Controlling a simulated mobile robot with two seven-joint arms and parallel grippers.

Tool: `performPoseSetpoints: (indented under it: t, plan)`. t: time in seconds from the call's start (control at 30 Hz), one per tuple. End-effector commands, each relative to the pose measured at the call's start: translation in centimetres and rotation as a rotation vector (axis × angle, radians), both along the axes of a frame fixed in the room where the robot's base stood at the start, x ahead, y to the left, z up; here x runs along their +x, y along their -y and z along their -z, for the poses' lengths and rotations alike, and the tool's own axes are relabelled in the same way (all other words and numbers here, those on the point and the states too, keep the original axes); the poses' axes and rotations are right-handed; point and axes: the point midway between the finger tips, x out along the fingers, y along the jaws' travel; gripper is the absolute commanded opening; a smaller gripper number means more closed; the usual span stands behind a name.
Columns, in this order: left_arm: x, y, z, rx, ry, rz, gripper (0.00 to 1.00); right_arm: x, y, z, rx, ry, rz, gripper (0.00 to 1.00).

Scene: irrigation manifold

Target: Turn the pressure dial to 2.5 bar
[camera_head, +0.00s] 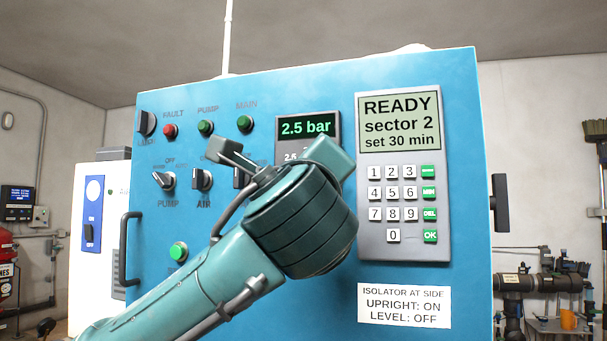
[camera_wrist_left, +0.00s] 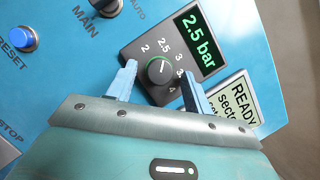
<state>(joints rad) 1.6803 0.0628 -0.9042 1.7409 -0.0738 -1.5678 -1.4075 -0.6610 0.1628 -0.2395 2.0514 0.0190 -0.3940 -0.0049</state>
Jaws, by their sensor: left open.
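The pressure dial (camera_wrist_left: 159,68) is a round dark knob on a grey plate with a printed scale, seen in the left wrist view. Its exact pointer angle is too small to read surely. The display beside it (camera_wrist_left: 199,43) reads 2.5 bar, and it reads the same in the head view (camera_head: 305,127). My left gripper (camera_wrist_left: 157,75) is open, with one finger on each side of the dial; I cannot tell whether either touches it. In the head view my left gripper (camera_head: 287,157) hides the dial. My right gripper is not in view.
The blue cabinet panel (camera_head: 340,90) carries lamps and selector switches left of the dial, including the AIR switch (camera_head: 201,180). A keypad unit (camera_head: 404,220) stands right, its screen reading READY, sector 2, set 30 min. A handle (camera_head: 130,250) juts out at the left edge.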

Motion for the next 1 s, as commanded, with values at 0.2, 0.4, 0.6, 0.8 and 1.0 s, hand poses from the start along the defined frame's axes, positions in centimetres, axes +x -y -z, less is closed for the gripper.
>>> performPoseSetpoints:
  t: [0.2,0.4,0.6,0.8,1.0]
  plan:
    - [-0.6,0.0,0.3,0.001,0.002,0.003,0.51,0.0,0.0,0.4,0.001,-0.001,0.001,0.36]
    - [-3.9,0.0,1.4,0.0,0.005,0.005,0.51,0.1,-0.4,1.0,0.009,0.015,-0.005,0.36]
    - [-8.3,-0.1,2.6,0.001,0.004,0.005,0.51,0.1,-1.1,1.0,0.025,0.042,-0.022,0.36]
    - [-11.5,-0.3,3.4,0.001,0.003,0.003,0.51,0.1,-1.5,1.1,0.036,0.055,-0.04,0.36]
    - [-12.7,-0.3,3.6,0.0,-0.001,0.001,0.51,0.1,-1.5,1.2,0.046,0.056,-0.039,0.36]
